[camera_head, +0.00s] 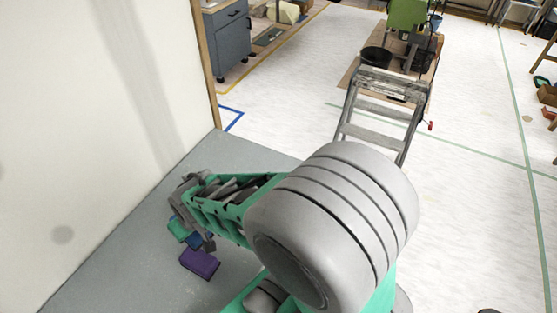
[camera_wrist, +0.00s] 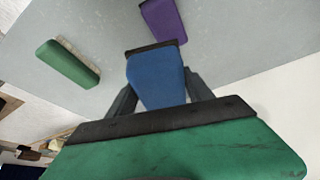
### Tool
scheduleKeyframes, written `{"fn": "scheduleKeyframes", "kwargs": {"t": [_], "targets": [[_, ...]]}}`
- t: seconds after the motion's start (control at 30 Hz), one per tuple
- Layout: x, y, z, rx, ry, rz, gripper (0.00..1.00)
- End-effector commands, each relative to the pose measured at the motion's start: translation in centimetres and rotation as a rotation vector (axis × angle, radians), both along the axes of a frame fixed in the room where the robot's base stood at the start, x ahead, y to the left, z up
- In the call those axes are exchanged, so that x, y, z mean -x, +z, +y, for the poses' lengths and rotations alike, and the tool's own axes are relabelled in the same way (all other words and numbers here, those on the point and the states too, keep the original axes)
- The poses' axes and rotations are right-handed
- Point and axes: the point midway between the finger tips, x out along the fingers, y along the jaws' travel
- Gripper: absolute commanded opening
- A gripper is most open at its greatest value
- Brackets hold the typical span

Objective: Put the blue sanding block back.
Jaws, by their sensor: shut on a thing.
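The blue sanding block (camera_wrist: 156,78) is between the two dark fingers of my gripper (camera_wrist: 158,92) in the wrist view. My gripper is shut on it. A dark band runs along the block's far edge. In the head view a small part of the blue block (camera_head: 195,240) shows beside my gripper, over the grey tabletop (camera_head: 130,250). I cannot tell whether it touches the surface. My arm hides part of this area in the head view.
A green block (camera_wrist: 67,63) lies to the left of the blue one in the wrist view. A purple block (camera_head: 200,263) lies close by on the grey top. A pale wall (camera_head: 80,110) rises along the left. A stepladder (camera_head: 382,108) stands on the floor beyond.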

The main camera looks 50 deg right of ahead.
Motion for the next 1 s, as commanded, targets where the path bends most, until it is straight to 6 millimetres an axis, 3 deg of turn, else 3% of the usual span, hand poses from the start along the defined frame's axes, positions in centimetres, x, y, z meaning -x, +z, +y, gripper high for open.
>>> {"fn": "scheduleKeyframes", "kwargs": {"t": [0.07,0.17,0.37,0.5,0.6,0.77,1.0], "targets": [[-0.4,-0.4,-1.0,0.001,0.002,-0.001,0.18],[-1.3,-1.0,-4.0,0.000,0.013,-0.001,0.18],[-1.7,-1.9,-15.0,-0.002,0.090,0.002,0.18],[0.5,-2.2,-23.2,-0.002,0.176,0.003,0.18],[3.0,-2.2,-27.8,-0.001,0.238,0.005,0.18],[5.7,-2.0,-31.5,0.000,0.301,0.006,0.18],[6.2,-1.7,-32.0,0.001,0.318,0.007,0.18]]}}
